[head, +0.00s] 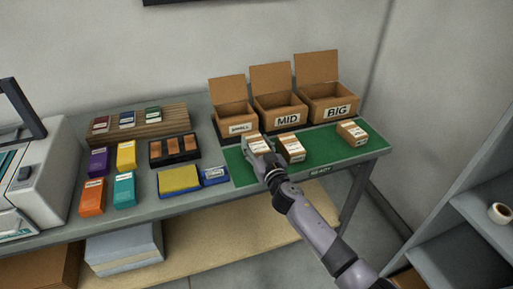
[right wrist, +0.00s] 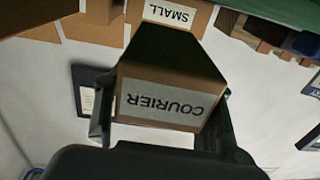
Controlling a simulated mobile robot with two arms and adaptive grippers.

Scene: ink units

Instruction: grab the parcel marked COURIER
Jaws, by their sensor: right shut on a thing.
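The parcel marked COURIER (right wrist: 160,104) is a small brown box with a white label, seen upside down in the right wrist view between the two fingers. My right gripper (head: 262,157) is shut on it, one finger on each side. In the head view the parcel (head: 256,143) shows just beyond the gripper, at the left part of the green mat (head: 317,165), in front of the box marked SMALL (head: 241,127). I cannot tell whether it touches the mat. My left gripper is not in view.
Two other labelled parcels stand on the mat, one close right of the gripper (head: 292,149) and one farther right (head: 352,133). Open boxes marked MID (head: 287,119) and BIG (head: 338,110) stand behind. A blue-and-yellow pad (head: 180,179) lies left of the mat.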

